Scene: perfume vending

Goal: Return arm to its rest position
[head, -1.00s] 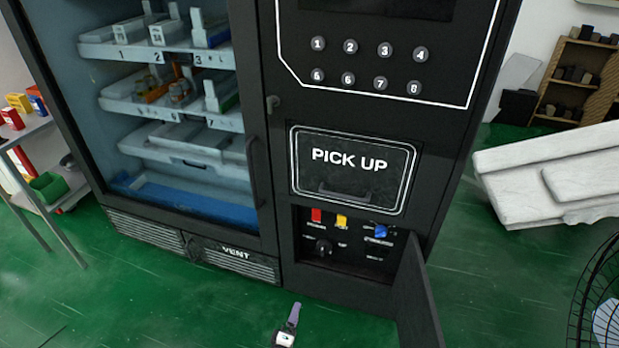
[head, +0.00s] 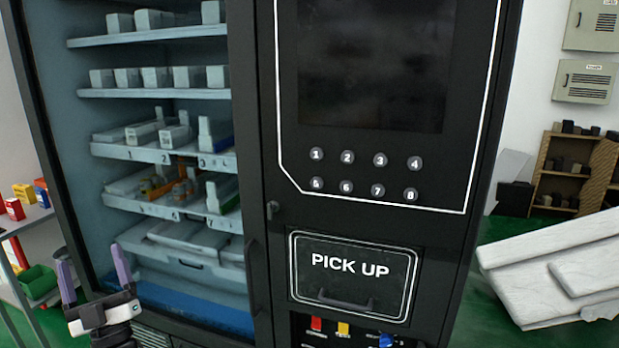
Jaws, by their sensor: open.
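My gripper (head: 92,279) is at the lower left of the head view, pointing upward. Its two purple fingers are apart with nothing between them. It is in front of the lower left part of the black vending machine (head: 257,130) and appears clear of it. The rest of my arm below the gripper is mostly cut off by the bottom edge.
The machine has shelves of boxes (head: 150,132), numbered buttons (head: 347,187) and a closed PICK UP flap (head: 352,275). Below it are red, yellow and blue switches (head: 343,328). A metal side table (head: 30,222) stands left; white slabs (head: 560,270) lie right.

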